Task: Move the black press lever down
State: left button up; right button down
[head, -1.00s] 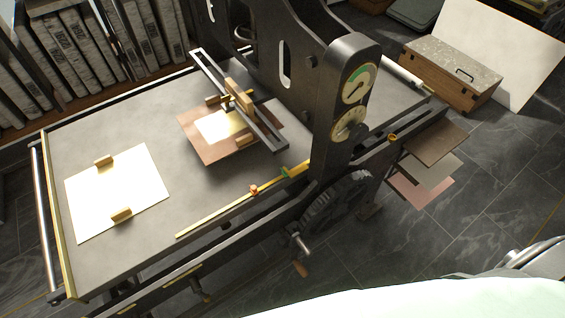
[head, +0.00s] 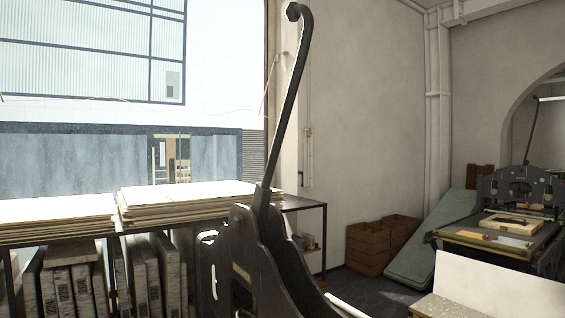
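The black press lever (head: 289,108) stands raised in the head view, a long dark bar with a bent, knobbed top end. It leans slightly, rising up and to the right from the black press frame (head: 262,262) at the bottom centre. The press bed is below the picture and hidden. Neither of my grippers shows in the view, and nothing touches the visible part of the lever.
Stacks of boards (head: 180,200) lie on a shelf at left, above upright grey slabs (head: 75,285). Wooden crates (head: 372,248) and a leaning grey-green pad (head: 432,240) stand by the back wall. A second press (head: 515,215) is at far right. A large window fills the left.

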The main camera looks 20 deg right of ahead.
aim_at(261, 199)
jog(key=l+u, duration=0.35)
jog(key=l, duration=0.3)
jog(key=l+u, duration=0.35)
jog(key=l, duration=0.3)
jog(key=i, duration=0.05)
